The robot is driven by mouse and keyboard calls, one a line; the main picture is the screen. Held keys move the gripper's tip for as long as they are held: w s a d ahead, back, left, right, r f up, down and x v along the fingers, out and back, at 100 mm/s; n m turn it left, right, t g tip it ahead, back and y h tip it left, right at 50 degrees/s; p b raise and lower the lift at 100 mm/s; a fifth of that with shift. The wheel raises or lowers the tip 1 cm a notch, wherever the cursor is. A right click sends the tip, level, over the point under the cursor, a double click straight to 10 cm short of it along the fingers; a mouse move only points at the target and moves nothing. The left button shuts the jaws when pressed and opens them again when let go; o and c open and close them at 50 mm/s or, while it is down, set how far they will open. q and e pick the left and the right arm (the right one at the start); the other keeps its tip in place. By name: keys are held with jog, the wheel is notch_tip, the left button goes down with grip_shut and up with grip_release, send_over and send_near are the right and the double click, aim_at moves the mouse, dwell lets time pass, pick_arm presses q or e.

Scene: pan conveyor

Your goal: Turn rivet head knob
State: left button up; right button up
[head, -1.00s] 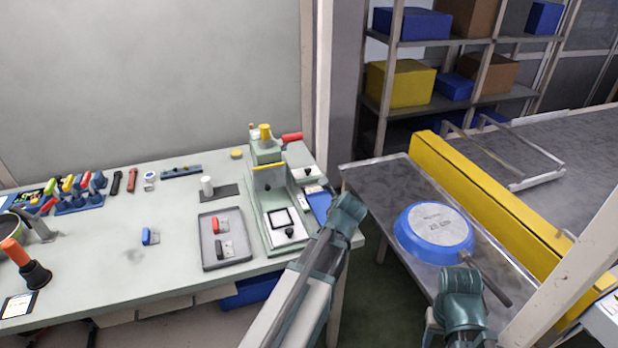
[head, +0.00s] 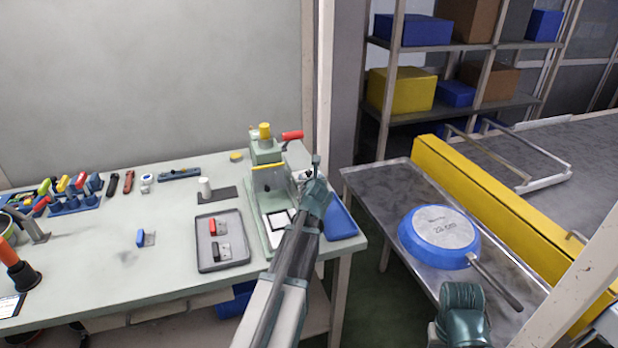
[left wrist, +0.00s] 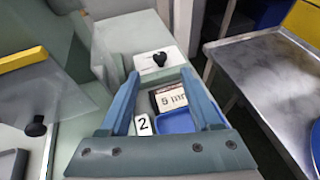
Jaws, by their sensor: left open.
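A black knob (left wrist: 160,59) stands on a small white plate on the pale green press (head: 268,238). In the left wrist view it lies just past the fingertips, between their lines. In the head view my left gripper (head: 317,178) is over the press's right side and hides this knob. It also shows in the left wrist view (left wrist: 160,77), open, with nothing between its fingers. A second black knob (left wrist: 36,127) is at the left in the left wrist view. Only a teal joint of my right arm shows at the lower right; its fingers are not visible.
A yellow bar (left wrist: 22,58) and clear guard stand left of the gripper. A blue tray (head: 341,222), a label with a 2 (left wrist: 144,125) and a printed card (left wrist: 171,97) lie beside the press. A pan (head: 438,237) lies upside down on the metal table (head: 372,193).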

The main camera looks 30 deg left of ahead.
aim_at(309, 171)
pick_arm(q)
jog(key=b+x, duration=0.2)
jog(key=x, duration=0.6)
jog(key=shift+w+a+f+b, duration=0.15)
jog(key=shift+w+a+b, duration=0.1)
jog(key=shift+b, duration=0.1)
grip_shut()
